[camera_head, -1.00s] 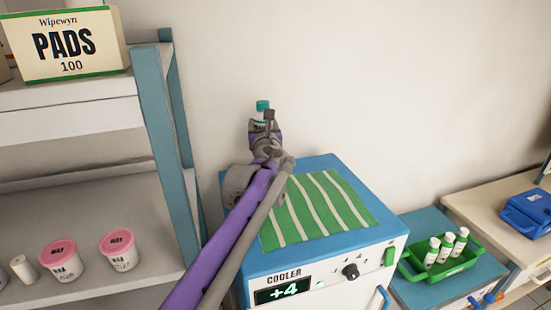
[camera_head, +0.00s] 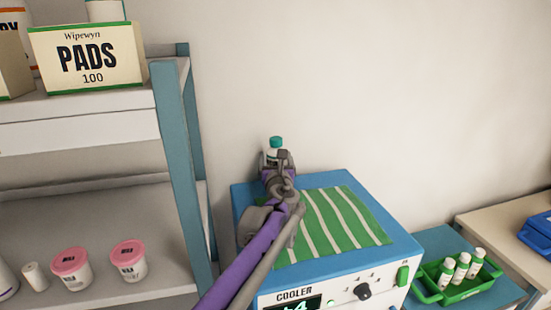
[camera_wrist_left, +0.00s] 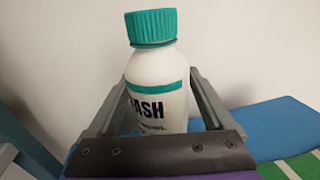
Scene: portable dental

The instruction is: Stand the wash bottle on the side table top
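A low teal-topped table (camera_head: 436,240) stands right of the cooler and may be the side table. My right gripper is not in view.
The cooler (camera_head: 398,246) has a blue top with a green striped mat (camera_head: 340,222). A green tray (camera_head: 430,290) with several small bottles stands on the teal table. A shelf unit (camera_head: 178,140) holds a pads box (camera_head: 88,60) and pink-lidded tubs at left. A cream table (camera_head: 500,215) is far right.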

